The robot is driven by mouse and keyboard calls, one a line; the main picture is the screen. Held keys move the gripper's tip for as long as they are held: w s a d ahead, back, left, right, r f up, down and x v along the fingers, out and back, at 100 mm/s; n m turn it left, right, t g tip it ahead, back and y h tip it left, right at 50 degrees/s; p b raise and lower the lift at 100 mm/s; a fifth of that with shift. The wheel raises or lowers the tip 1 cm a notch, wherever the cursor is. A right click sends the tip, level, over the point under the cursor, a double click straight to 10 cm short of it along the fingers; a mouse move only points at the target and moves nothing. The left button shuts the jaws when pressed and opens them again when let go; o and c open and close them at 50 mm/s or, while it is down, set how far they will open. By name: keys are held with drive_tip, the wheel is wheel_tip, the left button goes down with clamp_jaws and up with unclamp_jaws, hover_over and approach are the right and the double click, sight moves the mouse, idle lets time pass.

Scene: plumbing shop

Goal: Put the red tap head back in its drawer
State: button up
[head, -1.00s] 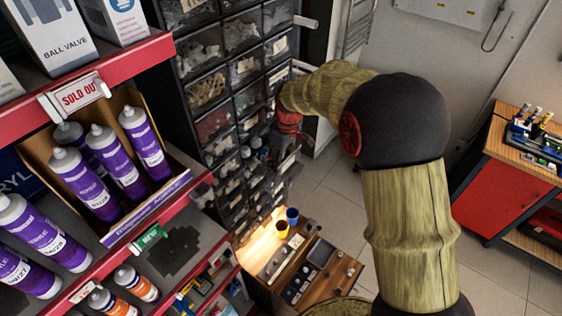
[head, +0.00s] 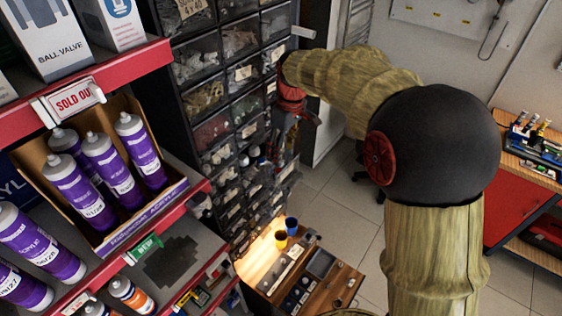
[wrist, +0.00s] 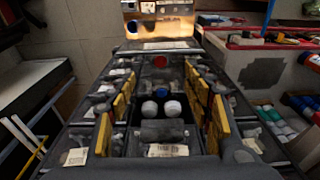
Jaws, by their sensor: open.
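My gripper (wrist: 160,82) is open, with its yellow-padded fingers apart on either side of the wrist view. In the head view my gripper (head: 282,140) hangs beside the front of the drawer cabinet (head: 232,110). A small round red thing (wrist: 160,62), which looks like the red tap head, shows beyond the fingertips in the wrist view. A blue round piece (wrist: 163,93) and two white round pieces (wrist: 150,108) show nearer, between the fingers. Nothing is visibly gripped. I cannot tell which drawer holds these pieces. The red piece cannot be made out in the head view.
A red-edged shelf (head: 190,205) with purple cartridges (head: 138,148) is at left. A red workbench (head: 515,195) is at right. Floor between is mostly clear.

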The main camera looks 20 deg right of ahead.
drive_tip(key=s+r+m+t, duration=0.1)
drive_tip(key=s+r+m, duration=0.1)
drive_tip(key=s+r, duration=0.45)
drive_tip(key=s+r+m+t, duration=0.2)
drive_tip(key=s+r, duration=0.1)
drive_tip(key=s, duration=0.6)
drive_tip(key=s+f+m+t, duration=0.1)
drive_tip(key=s+f+m, duration=0.2)
drive_tip(key=s, duration=1)
drive_tip(key=shift+s+a+t+h, duration=0.3)
drive_tip(key=shift+s+a+h, duration=0.05)
drive_tip(key=shift+h, duration=0.05)
wheel_tip(320, 180, down, 26)
drive_tip(key=b, duration=2.6)
drive_tip(key=shift+r, duration=0.15)
drive_tip(key=shift+c, duration=0.2)
